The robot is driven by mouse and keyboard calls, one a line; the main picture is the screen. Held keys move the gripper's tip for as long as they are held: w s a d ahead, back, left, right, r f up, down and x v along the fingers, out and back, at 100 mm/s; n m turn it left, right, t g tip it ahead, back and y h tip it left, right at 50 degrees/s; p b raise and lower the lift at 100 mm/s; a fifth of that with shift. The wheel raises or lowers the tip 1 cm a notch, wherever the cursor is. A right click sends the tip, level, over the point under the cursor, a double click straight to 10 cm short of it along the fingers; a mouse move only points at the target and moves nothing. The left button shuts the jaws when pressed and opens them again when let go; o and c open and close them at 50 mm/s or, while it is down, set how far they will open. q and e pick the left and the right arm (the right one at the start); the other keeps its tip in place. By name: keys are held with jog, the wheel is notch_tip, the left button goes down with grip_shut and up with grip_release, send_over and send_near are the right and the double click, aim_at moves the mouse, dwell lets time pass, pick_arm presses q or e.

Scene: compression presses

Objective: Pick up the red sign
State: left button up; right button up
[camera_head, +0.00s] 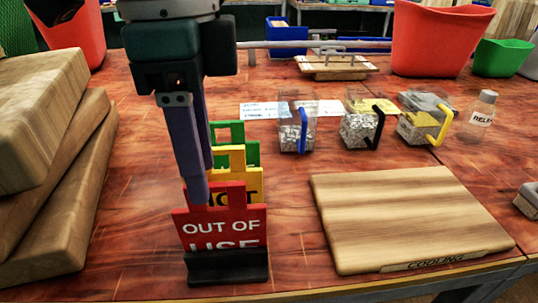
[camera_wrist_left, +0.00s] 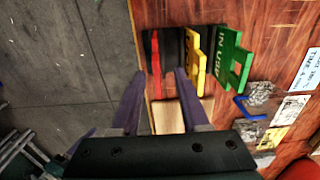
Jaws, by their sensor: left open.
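The red sign (camera_head: 222,222), lettered "OUT OF", stands upright in a black holder (camera_head: 228,267) near the table's front edge. Its lower lettering is partly hidden by the holder. In the left wrist view the red sign (camera_wrist_left: 156,60) shows as a thin edge between my fingertips. My left gripper (camera_head: 198,196) is open and points down at the sign's upper left part. One finger overlaps the sign's face in the head view. The gripper also shows in the wrist view (camera_wrist_left: 159,75). Contact cannot be told. My right gripper is out of view.
A yellow sign (camera_head: 245,186) and a green sign (camera_head: 235,133) stand close behind the red one. Stacked wooden boards (camera_head: 65,175) are at the left, and a cutting board (camera_head: 405,215) lies to the right. Clear boxes (camera_head: 297,130) with coloured handles stand farther back.

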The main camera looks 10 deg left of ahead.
aim_at(215, 229)
pick_arm(q)
jog(key=f, duration=0.4)
jog(key=shift+s+b, duration=0.3)
jog(key=f, duration=0.3)
jog(key=f+b, duration=0.1)
jog(key=f, duration=0.2)
jog(key=shift+d, duration=0.2)
jog(key=shift+r, duration=0.1)
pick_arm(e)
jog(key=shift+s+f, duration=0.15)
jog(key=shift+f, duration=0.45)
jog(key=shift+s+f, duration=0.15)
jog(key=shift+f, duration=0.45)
pick_arm(q)
jog(key=shift+c, duration=0.2)
grip_shut()
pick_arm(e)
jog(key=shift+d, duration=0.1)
